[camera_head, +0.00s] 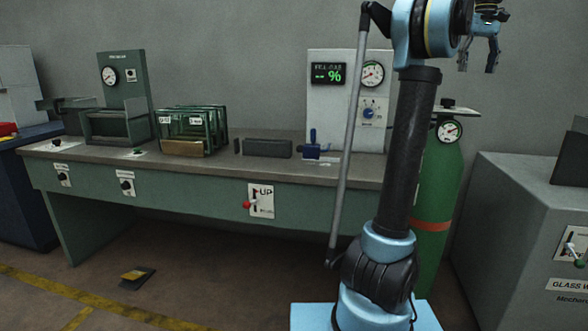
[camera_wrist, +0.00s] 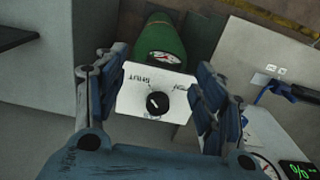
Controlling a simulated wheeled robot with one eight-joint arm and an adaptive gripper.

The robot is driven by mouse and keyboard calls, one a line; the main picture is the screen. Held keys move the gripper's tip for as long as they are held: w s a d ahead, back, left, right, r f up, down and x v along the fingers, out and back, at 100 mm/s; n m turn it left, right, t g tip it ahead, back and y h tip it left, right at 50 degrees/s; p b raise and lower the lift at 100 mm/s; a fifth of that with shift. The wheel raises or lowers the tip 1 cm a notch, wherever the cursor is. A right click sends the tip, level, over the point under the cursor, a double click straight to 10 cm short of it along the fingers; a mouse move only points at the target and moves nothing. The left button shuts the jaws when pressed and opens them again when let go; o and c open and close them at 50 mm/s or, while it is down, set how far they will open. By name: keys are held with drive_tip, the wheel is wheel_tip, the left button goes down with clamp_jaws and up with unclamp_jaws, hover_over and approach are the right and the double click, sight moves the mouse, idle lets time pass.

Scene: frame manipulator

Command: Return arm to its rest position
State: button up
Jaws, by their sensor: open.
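My gripper (camera_head: 478,62) is raised at the top right of the head view, its fingers pointing down, high above the bench and the green cylinder. In the wrist view my gripper (camera_wrist: 152,95) shows two blue fingers spread apart with nothing held between them. A white plate with a black knob (camera_wrist: 157,102), with lettering that looks like SHUT, shows beyond the gap between the fingers. The green gas cylinder (camera_head: 436,205) with a gauge stands right of my arm, partly hidden by it; the cylinder (camera_wrist: 163,35) also shows in the wrist view.
A green workbench (camera_head: 200,189) runs across the left and middle. It bears glass-sided boxes (camera_head: 190,130), a dark block (camera_head: 267,148) and a white gauge panel (camera_head: 333,110). A grey cabinet (camera_head: 505,235) stands at the right. A foot pedal (camera_head: 137,277) lies on the floor.

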drive_tip(key=s+a+f+n+t, duration=0.1)
drive_tip(key=s+a+f, duration=0.3)
drive_tip(key=a+f, duration=0.75)
drive_tip(key=s+a+f+n, duration=0.1)
drive_tip(key=s+a+f, duration=0.3)
drive_tip(key=a+f, duration=0.75)
drive_tip(key=s+a+f, duration=0.8)
drive_tip(key=f, duration=0.5)
drive_tip(key=s+a+f+t, duration=0.1)
drive_tip(key=s+a+f, duration=0.8)
drive_tip(key=f, duration=0.3)
drive_tip(key=shift+a+f+n, duration=0.2)
drive_tip(key=shift+f+n, duration=0.2)
drive_tip(key=shift+w, duration=0.1)
drive_tip(key=shift+w+f, duration=0.2)
drive_tip(key=shift+w, duration=0.2)
